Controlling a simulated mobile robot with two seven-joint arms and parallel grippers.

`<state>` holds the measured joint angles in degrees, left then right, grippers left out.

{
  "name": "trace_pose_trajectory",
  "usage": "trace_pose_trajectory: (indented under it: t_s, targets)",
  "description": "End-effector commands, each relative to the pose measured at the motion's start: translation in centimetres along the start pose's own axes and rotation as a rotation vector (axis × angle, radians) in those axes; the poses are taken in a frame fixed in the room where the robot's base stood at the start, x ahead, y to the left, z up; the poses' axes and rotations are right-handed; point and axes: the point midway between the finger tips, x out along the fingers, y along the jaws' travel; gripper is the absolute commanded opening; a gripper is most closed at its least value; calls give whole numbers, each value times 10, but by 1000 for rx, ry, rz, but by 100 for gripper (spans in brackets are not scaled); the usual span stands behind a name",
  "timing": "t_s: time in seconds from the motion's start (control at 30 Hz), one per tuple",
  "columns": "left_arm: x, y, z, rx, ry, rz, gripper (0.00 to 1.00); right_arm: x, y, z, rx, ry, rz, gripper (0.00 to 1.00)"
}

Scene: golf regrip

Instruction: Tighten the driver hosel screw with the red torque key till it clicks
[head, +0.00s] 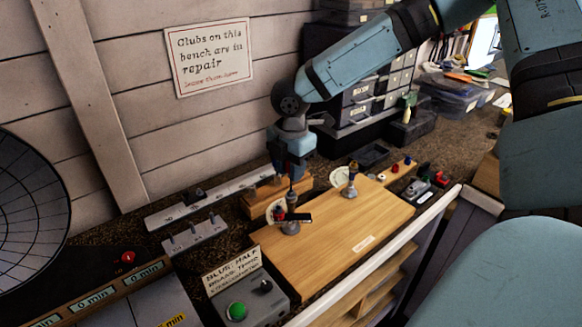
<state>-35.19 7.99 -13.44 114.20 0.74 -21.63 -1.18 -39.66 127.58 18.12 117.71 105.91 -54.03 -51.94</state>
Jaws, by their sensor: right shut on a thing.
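My right gripper (291,183) comes down from above over the left part of the wooden bench board and is shut. A small red and black bar, which looks like the red torque key (299,217), lies across just below it, at a short grey upright piece (290,228). The fingers partly hide where they meet the key. The driver and its hosel screw are too small or too hidden to make out for certain. A second short upright piece with a brass and dark top (352,178) stands farther back on the board. My left gripper is out of view.
A grey box with a green button (237,311) stands at the front left, with a sign behind the button. A white rail (205,199) lies along the wall. Drawer units (358,92) stand at the back.

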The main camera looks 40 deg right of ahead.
Motion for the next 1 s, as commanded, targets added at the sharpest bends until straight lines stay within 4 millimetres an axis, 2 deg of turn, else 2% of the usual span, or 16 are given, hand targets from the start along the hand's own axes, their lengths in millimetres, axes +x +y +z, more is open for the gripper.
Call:
trace_pose_trajectory:
  t_s: [0.17, 0.4, 0.5, 0.87, 1.0]
  targets:
    - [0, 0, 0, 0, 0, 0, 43, 0, 0, 0, 53, 0, 0, 0]
    - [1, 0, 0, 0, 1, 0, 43, 1, 0, 0, 391, 0, 0, 0]
    - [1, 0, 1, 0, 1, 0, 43, 0, 0, 0, 476, 0, 0, 0]
    - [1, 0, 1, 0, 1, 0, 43, 0, 0, 0, 518, 0, 0, 0]
    - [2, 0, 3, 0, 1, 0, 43, 1, 0, 0, 677, 0, 0, 0]
